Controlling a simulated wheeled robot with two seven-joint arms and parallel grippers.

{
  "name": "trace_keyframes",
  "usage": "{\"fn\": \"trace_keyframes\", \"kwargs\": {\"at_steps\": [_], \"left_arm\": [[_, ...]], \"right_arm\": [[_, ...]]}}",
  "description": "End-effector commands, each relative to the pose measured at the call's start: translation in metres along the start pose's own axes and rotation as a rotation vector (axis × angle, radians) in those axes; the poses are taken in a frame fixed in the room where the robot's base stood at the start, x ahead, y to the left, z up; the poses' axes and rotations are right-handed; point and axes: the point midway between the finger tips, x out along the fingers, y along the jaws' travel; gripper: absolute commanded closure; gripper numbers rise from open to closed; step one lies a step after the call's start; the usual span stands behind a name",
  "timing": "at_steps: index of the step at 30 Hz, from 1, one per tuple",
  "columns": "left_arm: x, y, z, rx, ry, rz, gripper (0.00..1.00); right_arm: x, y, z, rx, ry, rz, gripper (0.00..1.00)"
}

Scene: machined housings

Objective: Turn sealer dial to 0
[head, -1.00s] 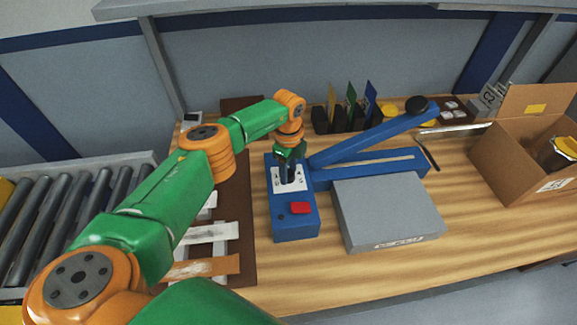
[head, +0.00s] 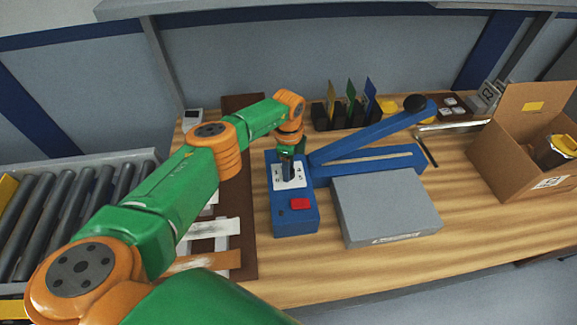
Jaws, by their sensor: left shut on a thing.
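The blue sealer (head: 296,221) stands on the wooden table, with its long blue arm (head: 372,136) raised to the right. A white dial plate with dark numbers (head: 277,184) is on top of its control box, and a red button (head: 300,204) sits in front of the plate. My left gripper (head: 288,176) points down over the plate and is shut on the dial, which is mostly hidden by the fingers. The dial's pointer and setting cannot be made out. My right gripper is not in view.
A grey box (head: 386,209) stands right of the sealer's control box. An open cardboard box (head: 507,165) is at the right. Upright coloured cards in dark holders (head: 338,112) stand behind. A brown board (head: 243,240) with pale strips lies left. A roller conveyor (head: 70,205) is further left.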

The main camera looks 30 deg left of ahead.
Motion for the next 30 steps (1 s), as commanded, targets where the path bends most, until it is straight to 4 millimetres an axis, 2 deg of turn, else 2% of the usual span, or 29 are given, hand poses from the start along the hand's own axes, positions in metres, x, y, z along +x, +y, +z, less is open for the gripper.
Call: {"fn": "trace_keyframes", "kwargs": {"at_steps": [3,4,6,7,16,20,24,30], "left_arm": [[-0.001,-0.001,0.000,-0.001,0.001,-0.005,1.00],[-0.001,-0.001,0.000,-0.001,0.001,-0.005,0.46],[-0.001,-0.001,0.000,-0.001,0.001,-0.004,0.28],[-0.001,-0.001,0.000,-0.001,0.001,-0.003,0.24],[-0.004,-0.001,0.000,0.002,0.001,-0.001,0.24],[-0.030,-0.001,0.000,0.003,0.002,-0.005,0.24],[-0.054,-0.002,0.000,0.001,0.002,-0.006,0.24],[-0.071,-0.001,0.000,0.000,0.001,-0.003,0.24]], "right_arm": [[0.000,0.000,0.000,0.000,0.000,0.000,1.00],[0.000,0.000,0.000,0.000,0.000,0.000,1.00],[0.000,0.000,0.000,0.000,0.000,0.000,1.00],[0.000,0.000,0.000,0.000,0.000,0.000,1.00],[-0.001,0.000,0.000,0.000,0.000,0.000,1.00],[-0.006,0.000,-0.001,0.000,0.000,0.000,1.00],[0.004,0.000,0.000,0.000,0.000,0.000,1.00],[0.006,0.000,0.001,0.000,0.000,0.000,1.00]]}}
